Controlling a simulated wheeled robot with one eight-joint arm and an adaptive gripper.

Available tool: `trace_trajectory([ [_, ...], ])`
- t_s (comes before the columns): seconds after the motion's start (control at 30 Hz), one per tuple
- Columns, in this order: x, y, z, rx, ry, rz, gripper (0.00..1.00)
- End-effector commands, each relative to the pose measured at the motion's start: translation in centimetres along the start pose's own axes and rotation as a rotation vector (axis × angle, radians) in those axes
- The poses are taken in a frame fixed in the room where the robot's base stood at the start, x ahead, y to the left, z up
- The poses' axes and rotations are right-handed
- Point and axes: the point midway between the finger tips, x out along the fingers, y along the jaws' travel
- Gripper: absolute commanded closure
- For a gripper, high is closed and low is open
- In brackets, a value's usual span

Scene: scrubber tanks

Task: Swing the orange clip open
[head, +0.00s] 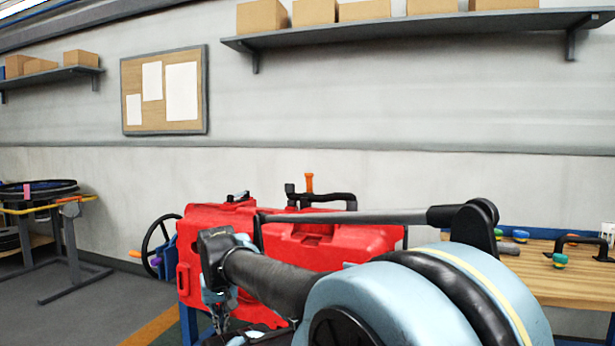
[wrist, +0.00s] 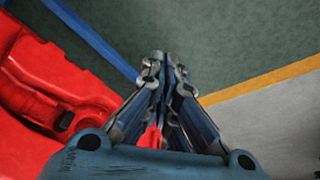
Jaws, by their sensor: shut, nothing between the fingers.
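Red scrubber tanks (head: 345,240) stand in the middle of the head view, partly hidden behind my arm. A small upright orange piece (head: 308,182) sticks up at the back of the tanks beside a black pipe; I cannot tell whether it is the orange clip. In the wrist view, a red tank (wrist: 55,85) fills the left side. My gripper (wrist: 164,65) is shut and empty, with its fingertips over the floor to the right of the tank. A small red-orange patch (wrist: 150,138) shows between the finger linkages; what it belongs to is unclear.
A handwheel (head: 155,245) with an orange knob stands left of the tanks. A wooden bench (head: 560,275) with several small parts is at the right. A tyre stand (head: 65,235) is at the far left. Open floor (wrist: 235,45) lies beyond my fingertips.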

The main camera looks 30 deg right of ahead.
Motion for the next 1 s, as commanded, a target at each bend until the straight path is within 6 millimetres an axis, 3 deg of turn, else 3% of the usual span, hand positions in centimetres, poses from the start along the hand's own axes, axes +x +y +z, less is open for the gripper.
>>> trace_trajectory([
  [0.27, -6.8, 6.7, -14.1, 0.617, 0.26, 0.092, 1.0],
  [0.6, -16.1, 19.2, -30.2, 1.337, 0.669, 0.038, 1.0],
  [0.8, -21.4, 27.6, -37.8, 1.677, 0.913, -0.096, 1.0],
  [1.0, -25.2, 34.0, -42.4, 1.887, 1.082, -0.25, 1.0],
])
